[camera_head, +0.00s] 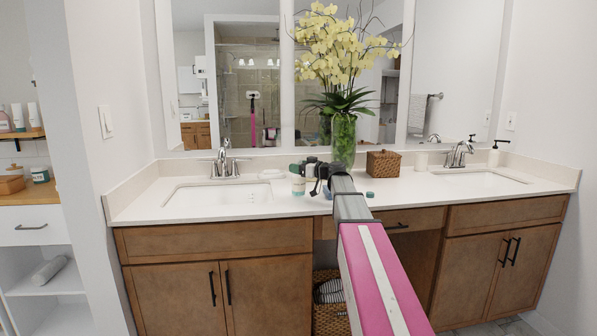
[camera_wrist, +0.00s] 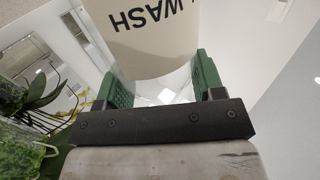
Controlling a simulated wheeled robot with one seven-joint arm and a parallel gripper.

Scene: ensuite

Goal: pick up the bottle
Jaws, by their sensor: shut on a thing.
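The bottle (camera_wrist: 150,40) is cream with dark "WASH" lettering, upside down in the wrist view. It sits between the two green finger pads of my gripper (camera_wrist: 162,82), which is shut on it. In the head view my gripper (camera_head: 300,169) is over the counter, left of the green vase. The small pale bottle (camera_head: 298,186) shows just below the fingers, partly hidden by them. I cannot tell whether its base touches the counter.
The white counter (camera_head: 400,193) holds a vase of yellow orchids (camera_head: 343,140), a woven box (camera_head: 383,163) and a soap dispenser (camera_head: 494,157). Sinks lie left (camera_head: 220,193) and right (camera_head: 480,180). Mirrors stand behind. A small teal item (camera_head: 370,195) lies right of my arm.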

